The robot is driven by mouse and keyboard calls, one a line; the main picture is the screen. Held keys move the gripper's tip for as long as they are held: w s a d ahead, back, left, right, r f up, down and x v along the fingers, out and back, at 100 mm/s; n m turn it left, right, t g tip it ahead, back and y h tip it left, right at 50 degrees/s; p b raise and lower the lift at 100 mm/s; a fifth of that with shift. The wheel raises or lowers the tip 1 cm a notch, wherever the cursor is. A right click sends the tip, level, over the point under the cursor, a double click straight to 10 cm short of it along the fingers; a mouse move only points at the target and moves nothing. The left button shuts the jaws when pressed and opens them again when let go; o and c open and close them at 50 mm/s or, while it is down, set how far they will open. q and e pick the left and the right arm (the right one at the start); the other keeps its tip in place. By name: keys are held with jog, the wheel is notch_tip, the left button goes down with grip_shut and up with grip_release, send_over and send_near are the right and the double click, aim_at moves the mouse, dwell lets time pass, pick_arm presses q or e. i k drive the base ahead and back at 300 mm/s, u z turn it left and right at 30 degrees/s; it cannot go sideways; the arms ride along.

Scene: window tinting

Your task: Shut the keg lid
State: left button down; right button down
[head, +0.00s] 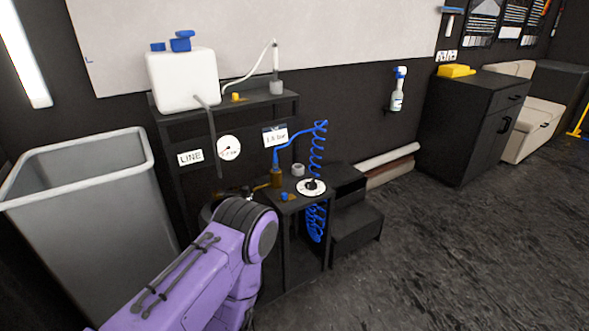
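My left arm comes in from the lower left, and its purple links cover the space in front of the dark stand (168,122). My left gripper cannot be made out; the arm's own links hide that area. My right gripper is out of the picture. I cannot make out a keg or its lid for certain. A dark rounded edge (208,212) shows just left of my arm's joint, mostly hidden. On the stand's upper shelf is a white tank (184,82) with a blue cap (181,41) on top.
A low dark table (300,204) holds a brass fitting (277,178) and a round white dial (311,188); a coiled blue hose (317,160) hangs there. A large grey bin (85,205) stands left. Dark steps (357,222) stand right. The floor (430,260) at right is clear.

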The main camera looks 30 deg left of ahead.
aim_at(244, 193)
jog(key=z, duration=0.15)
jog(key=i, duration=0.9)
jog(key=u, duration=0.9)
jog(key=i, duration=0.6)
jog(key=u, duration=0.7)
